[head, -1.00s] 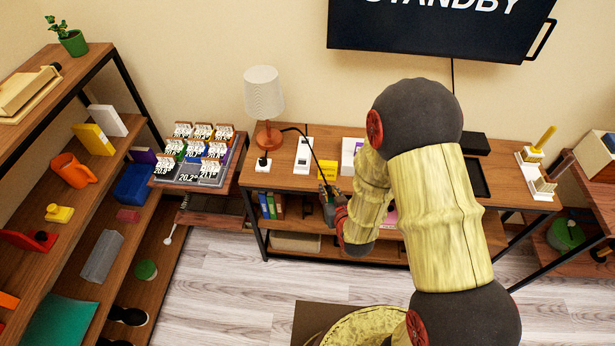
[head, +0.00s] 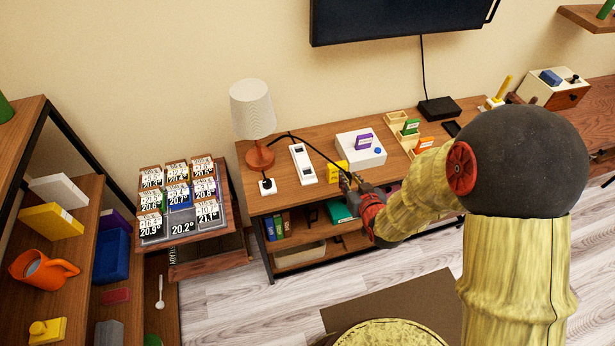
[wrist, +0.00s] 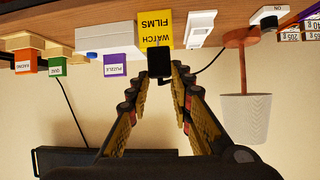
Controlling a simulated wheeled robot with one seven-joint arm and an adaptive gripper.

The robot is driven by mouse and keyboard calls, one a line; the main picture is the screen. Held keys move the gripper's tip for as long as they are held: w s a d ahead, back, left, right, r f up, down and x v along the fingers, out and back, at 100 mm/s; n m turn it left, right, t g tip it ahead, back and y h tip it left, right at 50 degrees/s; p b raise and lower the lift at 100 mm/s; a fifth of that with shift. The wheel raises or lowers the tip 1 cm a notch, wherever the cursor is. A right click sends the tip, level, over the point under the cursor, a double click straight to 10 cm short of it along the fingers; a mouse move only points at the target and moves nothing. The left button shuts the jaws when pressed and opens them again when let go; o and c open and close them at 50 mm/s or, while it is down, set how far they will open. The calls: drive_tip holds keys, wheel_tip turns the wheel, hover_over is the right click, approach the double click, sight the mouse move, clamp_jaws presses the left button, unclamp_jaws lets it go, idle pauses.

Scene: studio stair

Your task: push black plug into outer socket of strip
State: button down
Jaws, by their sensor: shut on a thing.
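The black plug (wrist: 158,62) shows between my fingertips in the wrist view, in front of the yellow "WATCH FILMS" block. My gripper (wrist: 160,76) is shut on it; in the head view my gripper (head: 349,182) is near the table's front edge, right of the strip. A black cord runs from the plug to the lamp (head: 260,124). The white strip (head: 303,164) lies on the table between lamp and yellow block, and it also shows in the wrist view (wrist: 201,29). The plug is apart from the strip.
The yellow block (head: 337,172) stands close behind my gripper. A white box (head: 361,151) with a purple block is beyond it. A small white switch box (head: 267,187) sits in front of the lamp. A tray of labelled cards (head: 183,199) is to the left.

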drive_tip(key=a+r+n+y+b, duration=0.1)
drive_tip(key=a+r, duration=0.2)
drive_tip(key=r, duration=0.2)
drive_tip(key=w+a+f+b, duration=0.3)
drive_tip(key=w+a+f, duration=0.2)
drive_tip(key=w+a, duration=0.15)
drive_tip(key=w+f+b, duration=0.1)
drive_tip(key=f, duration=0.1)
drive_tip(key=w+a+f+b, duration=0.1)
drive_tip(key=w+f, duration=0.1)
drive_tip(key=f, duration=0.1)
drive_tip(key=w+a+f+b, duration=0.1)
drive_tip(key=f, duration=0.2)
drive_tip(key=shift+w+a+b, duration=0.15)
drive_tip(key=shift+b, duration=0.2)
drive_tip(key=shift+f, duration=0.25)
drive_tip(key=c, duration=2)
unclamp_jaws()
drive_tip(key=shift+f, duration=0.1)
drive_tip(key=shift+o, duration=2.1)
drive_tip(key=shift+r, duration=0.2)
drive_tip(key=shift+r, duration=0.1)
